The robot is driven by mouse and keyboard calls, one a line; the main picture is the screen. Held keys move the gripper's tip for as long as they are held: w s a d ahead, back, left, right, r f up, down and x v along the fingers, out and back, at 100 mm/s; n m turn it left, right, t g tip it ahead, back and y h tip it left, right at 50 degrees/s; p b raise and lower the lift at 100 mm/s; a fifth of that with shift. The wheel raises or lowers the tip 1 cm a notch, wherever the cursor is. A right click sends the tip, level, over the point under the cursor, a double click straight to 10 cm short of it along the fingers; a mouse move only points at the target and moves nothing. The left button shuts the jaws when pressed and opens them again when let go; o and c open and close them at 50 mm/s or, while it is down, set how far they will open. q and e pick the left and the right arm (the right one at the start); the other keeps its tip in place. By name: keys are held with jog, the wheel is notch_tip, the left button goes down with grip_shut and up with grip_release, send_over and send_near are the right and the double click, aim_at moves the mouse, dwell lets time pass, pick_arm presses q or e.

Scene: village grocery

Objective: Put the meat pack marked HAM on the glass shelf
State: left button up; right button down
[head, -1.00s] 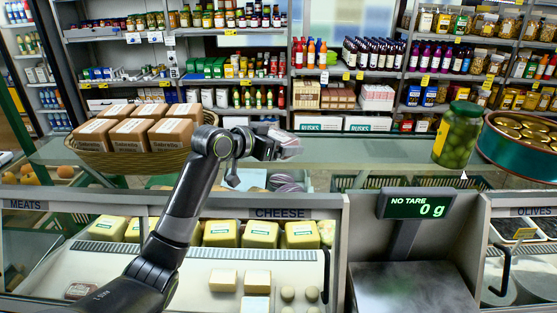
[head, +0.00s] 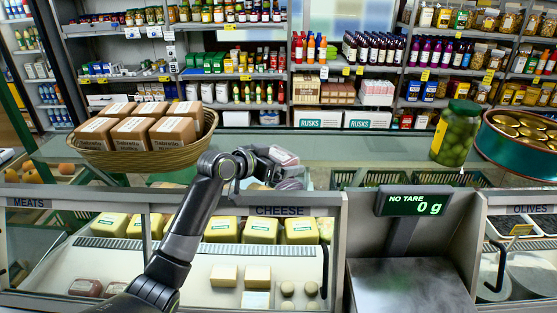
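My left gripper (head: 266,161) reaches over the counter, in the middle of the head view. It appears shut on a small flat pack (head: 284,156) with a pale top and pinkish tint. Its marking is too small to read, so I cannot tell if it says HAM. The pack is held tilted, just above the glass shelf (head: 350,150) that runs along the top of the counter; I cannot tell if they touch. My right gripper is out of view.
A wicker basket (head: 98,162) of brown boxes stands on the glass left of my arm. A jar of green olives (head: 456,134) and a green round tin (head: 496,150) stand at the right. A scale display (head: 415,203) rises in front. The glass between is clear.

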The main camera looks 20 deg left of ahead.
pick_arm(q)
jog(key=shift+r, duration=0.2)
jog(key=b+v, duration=0.2)
jog(key=v, duration=0.8)
jog(key=shift+s+a+b, duration=0.15)
jog(key=shift+s+b, duration=0.05)
jog(key=shift+b, duration=0.1)
jog(key=shift+v, duration=0.8)
